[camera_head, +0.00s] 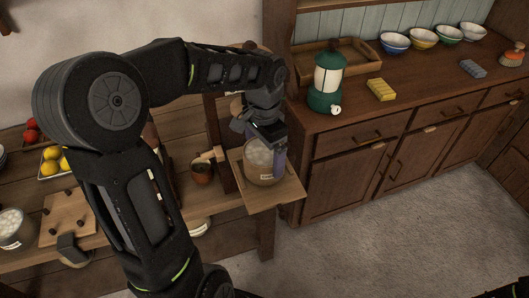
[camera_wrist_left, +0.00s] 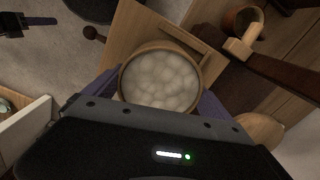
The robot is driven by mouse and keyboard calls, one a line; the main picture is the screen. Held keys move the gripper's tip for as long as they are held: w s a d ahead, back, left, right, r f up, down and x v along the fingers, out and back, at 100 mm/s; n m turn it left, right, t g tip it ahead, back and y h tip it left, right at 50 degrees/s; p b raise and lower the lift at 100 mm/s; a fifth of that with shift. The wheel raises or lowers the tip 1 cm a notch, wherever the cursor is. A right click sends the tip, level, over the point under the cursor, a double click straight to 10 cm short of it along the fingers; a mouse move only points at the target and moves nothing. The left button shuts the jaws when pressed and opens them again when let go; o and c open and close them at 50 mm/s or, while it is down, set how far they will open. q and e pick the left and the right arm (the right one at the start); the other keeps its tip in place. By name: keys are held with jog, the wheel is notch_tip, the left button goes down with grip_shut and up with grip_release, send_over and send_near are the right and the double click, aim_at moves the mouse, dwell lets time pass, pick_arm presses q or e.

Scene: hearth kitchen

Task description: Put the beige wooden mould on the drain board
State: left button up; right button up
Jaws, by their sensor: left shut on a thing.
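The beige round wooden mould (camera_head: 265,172) is filled with white lumps and has a pale label on its side. My left gripper (camera_head: 264,157) is shut on it, with the purple fingers on opposite sides. The mould also shows in the left wrist view (camera_wrist_left: 160,80) between the fingers. It is upright over a flat wooden board (camera_head: 284,192), which looks like the drain board, at the table's right end. The board also shows in the wrist view (camera_wrist_left: 128,30). Contact under the mould is hidden. A dark part at the wrist view's upper left may be my right gripper (camera_wrist_left: 28,22).
A brown cup (camera_head: 202,173) and a wooden post stand just left of the board. The floor is clear.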

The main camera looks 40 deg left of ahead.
pick_arm(q)
jog(key=shift+f, duration=0.3)
jog(key=shift+f, duration=0.1)
jog(key=shift+f, duration=0.15)
jog(key=o, duration=1.7)
jog(key=shift+r+b, duration=0.45)
jog(key=shift+r, duration=3.55)
